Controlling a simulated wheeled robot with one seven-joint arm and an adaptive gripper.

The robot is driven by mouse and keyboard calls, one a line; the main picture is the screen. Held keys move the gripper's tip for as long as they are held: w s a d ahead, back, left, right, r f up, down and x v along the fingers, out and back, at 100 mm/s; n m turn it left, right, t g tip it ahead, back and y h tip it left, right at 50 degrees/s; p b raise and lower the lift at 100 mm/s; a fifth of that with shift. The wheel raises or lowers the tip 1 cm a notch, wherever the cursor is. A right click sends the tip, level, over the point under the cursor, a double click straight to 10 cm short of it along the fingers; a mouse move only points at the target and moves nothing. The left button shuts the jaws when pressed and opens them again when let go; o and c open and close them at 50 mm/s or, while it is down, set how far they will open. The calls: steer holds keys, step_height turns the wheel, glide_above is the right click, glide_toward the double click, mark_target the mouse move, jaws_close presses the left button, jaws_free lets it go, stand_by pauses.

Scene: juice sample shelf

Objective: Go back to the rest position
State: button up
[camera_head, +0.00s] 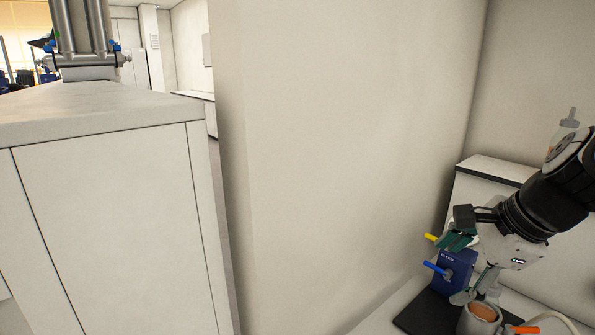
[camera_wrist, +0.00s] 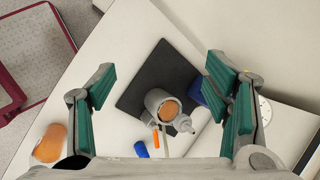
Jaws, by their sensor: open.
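My gripper (camera_head: 461,268) is at the right of the head view. It also fills both sides of the wrist view (camera_wrist: 160,73), its two green-padded fingers wide apart with nothing between the pads. The container also shows in the wrist view (camera_wrist: 154,99), apart from both fingers. A blue box (camera_head: 457,265) with a yellow and a blue handle stands behind the gripper in the head view, partly hidden by it. No rest position is marked in either view.
The black mat (camera_wrist: 150,75) lies on a white counter (camera_wrist: 113,118). An orange object (camera_wrist: 50,143) is at the lower left. A red-edged frame (camera_wrist: 64,28) is beyond the counter. A bare wall (camera_head: 350,130) and white cabinet (camera_head: 110,230) fill the head view's left and middle.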

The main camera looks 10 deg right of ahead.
steer(key=s+a+r+n, duration=0.1)
steer(key=s+a+n, duration=0.4)
steer(key=n, duration=0.5)
steer(key=s+a+r+n+h, duration=0.1)
steer(key=s+a+n, duration=0.4)
steer(key=n, duration=0.6)
steer(key=a+r, duration=0.1)
steer(key=a, duration=0.1)
steer(key=shift+a+r+n+h, duration=0.3)
steer(key=shift+a, duration=0.05)
